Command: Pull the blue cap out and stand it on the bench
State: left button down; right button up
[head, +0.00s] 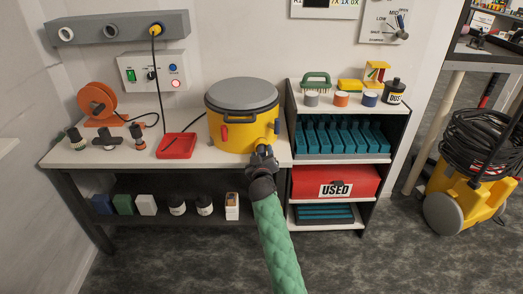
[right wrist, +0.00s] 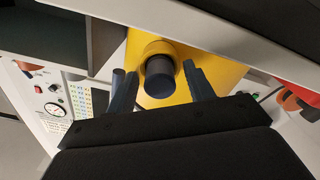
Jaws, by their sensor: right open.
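The yellow drum (head: 228,128) with a grey lid stands on the bench (head: 130,158). In the right wrist view a dark blue round cap (right wrist: 161,82) sits in a yellow port on the drum's yellow wall (right wrist: 202,56). My right gripper (head: 262,153) is at the drum's lower front right. In the wrist view its open fingers (right wrist: 160,84) stand on either side of the cap, with small gaps visible. In the head view the gripper hides the port. My left gripper is in neither view.
A red tray (head: 176,146), several dark fittings (head: 105,140) and an orange reel (head: 98,102) are left of the drum. A shelf unit (head: 335,157) with blue parts and a red box (head: 333,184) adjoins the bench on the right. Some bare bench shows left of the drum.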

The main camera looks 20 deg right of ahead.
grip_shut()
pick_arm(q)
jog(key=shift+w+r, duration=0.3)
pick_arm(e)
jog(key=shift+s+a, duration=0.1)
jog(key=shift+s, duration=0.05)
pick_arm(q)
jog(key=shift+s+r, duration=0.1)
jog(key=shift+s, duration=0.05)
pick_arm(e)
jog(key=shift+s+a, duration=0.15)
jog(key=shift+s, duration=0.55)
pick_arm(q)
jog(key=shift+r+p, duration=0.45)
jog(key=shift+p, duration=0.25)
pick_arm(e)
jog(key=shift+v, duration=1.95)
jog(key=shift+s+a, duration=0.1)
jog(key=shift+s, duration=0.1)
